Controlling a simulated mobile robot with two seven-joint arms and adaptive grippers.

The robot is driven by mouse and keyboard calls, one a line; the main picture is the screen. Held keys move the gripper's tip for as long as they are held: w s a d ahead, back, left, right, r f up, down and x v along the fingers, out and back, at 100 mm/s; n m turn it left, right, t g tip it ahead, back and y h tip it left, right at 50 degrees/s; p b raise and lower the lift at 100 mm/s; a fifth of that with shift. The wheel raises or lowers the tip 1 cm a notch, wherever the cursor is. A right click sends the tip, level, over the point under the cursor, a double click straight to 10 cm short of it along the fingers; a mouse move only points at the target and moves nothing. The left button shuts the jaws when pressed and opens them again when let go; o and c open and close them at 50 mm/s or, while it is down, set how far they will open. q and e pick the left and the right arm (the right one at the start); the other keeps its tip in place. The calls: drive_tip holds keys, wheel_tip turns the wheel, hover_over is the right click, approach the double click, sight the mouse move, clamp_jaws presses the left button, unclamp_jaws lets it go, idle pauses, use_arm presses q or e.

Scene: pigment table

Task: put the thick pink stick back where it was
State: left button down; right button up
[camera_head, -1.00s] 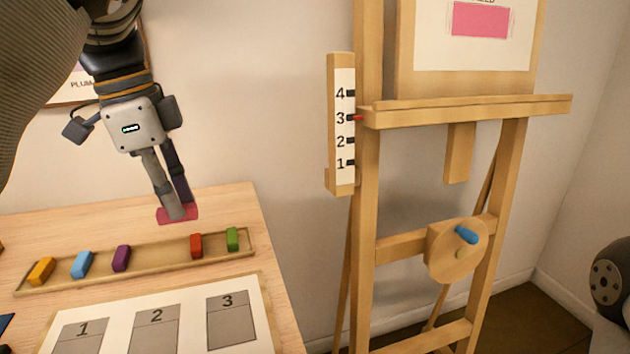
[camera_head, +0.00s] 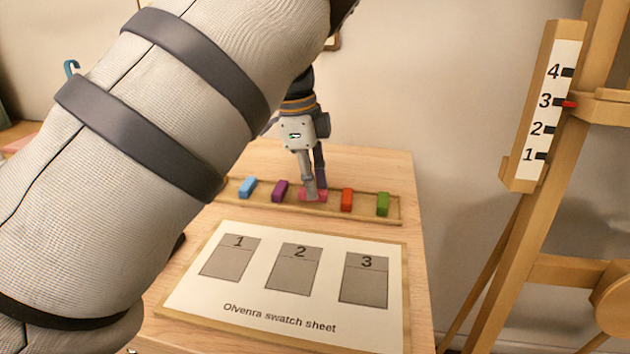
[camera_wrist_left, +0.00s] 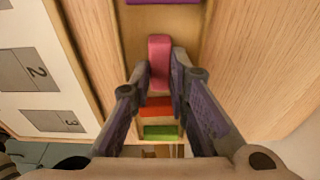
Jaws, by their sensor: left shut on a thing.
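The thick pink stick (camera_head: 306,196) is at the long wooden tray (camera_head: 362,219), in the gap between the purple stick (camera_head: 280,191) and the red stick (camera_head: 347,200). My left gripper (camera_head: 315,191) points down and is shut on the pink stick. In the left wrist view the pink stick (camera_wrist_left: 159,62) sits between the fingertips (camera_wrist_left: 160,76), lined up with the tray's gap. I cannot tell whether it touches the tray floor. My right gripper is not in view.
A blue stick (camera_head: 247,187) and a green stick (camera_head: 383,204) also lie in the tray. The swatch sheet (camera_head: 285,310) with three grey boxes lies in front. My left arm hides the table's left side. A wooden easel (camera_head: 560,190) stands at the right.

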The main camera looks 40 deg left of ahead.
sight(302, 190)
use_arm(q)
drive_tip(key=c, duration=1.5)
unclamp_jaws()
drive_tip(key=shift+f, duration=0.1)
drive_tip(key=shift+c, duration=0.2)
wheel_tip(302, 190, up, 12)
drive_tip(key=s+a, duration=0.1)
drive_tip(key=shift+a, duration=0.3)
